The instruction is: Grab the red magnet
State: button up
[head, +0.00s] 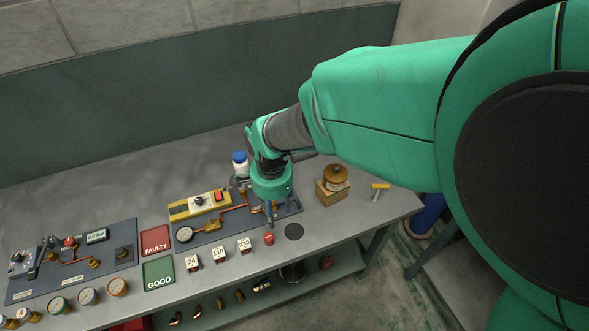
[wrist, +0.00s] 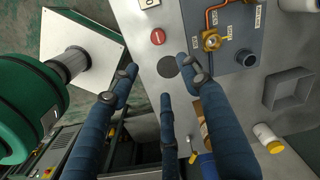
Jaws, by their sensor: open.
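The red magnet (head: 268,239) is a small red piece on the grey bench near its front edge, beside a dark round disc (head: 294,231). In the wrist view the magnet (wrist: 157,37) looks like a red disc with a pale mark, just past the dark disc (wrist: 167,67). My gripper (head: 269,217) points down over the front edge of the dark blue board, behind the magnet in the head view. In the wrist view its blue fingers (wrist: 160,80) are spread apart with nothing between them. The magnet is clear of the fingers.
A board (head: 230,229) with a gauge and copper pipes lies behind the magnet. Number blocks (head: 219,254) stand to its left. A brown jar on a wooden block (head: 332,193) and a yellow-handled tool (head: 380,187) are to the right. A lower shelf holds fittings.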

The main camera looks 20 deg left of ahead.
aim_at(269, 236)
jog(key=shift+s+a+f, duration=0.75)
jog(key=shift+a+f, duration=0.3)
jog(key=shift+f+b, duration=0.75)
jog(key=shift+f, duration=3.55)
jog(key=shift+a+f+b, duration=0.15)
jog(key=shift+f+b, duration=0.55)
jog(key=shift+f, duration=1.9)
